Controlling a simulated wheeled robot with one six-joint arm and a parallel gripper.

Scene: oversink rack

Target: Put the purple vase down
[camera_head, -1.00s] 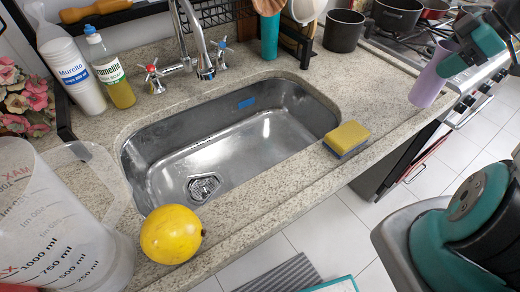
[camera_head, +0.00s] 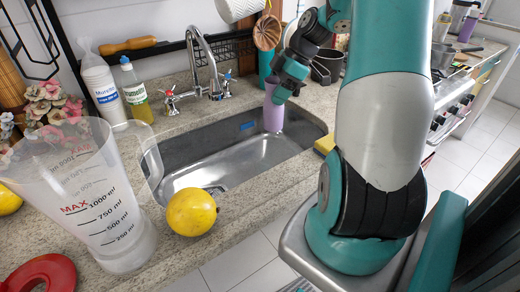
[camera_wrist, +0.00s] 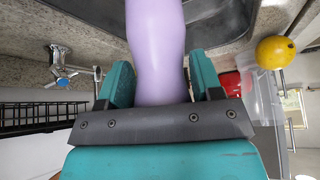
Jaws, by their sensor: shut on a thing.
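The purple vase (camera_head: 273,108) is upright in the head view, hanging over the right end of the steel sink (camera_head: 225,160). My gripper (camera_head: 280,84) is shut on its upper part. In the wrist view the vase (camera_wrist: 158,50) runs between the two teal fingers of my gripper (camera_wrist: 160,88). I cannot tell whether the vase's lower end touches the sink.
The faucet (camera_head: 208,70) stands behind the sink, left of the vase. A yellow fruit (camera_head: 191,212) and a clear measuring jug (camera_head: 90,195) stand at the front left. A yellow sponge (camera_head: 325,144) lies at the sink's right edge. Stone counter shows between the sink and the fruit.

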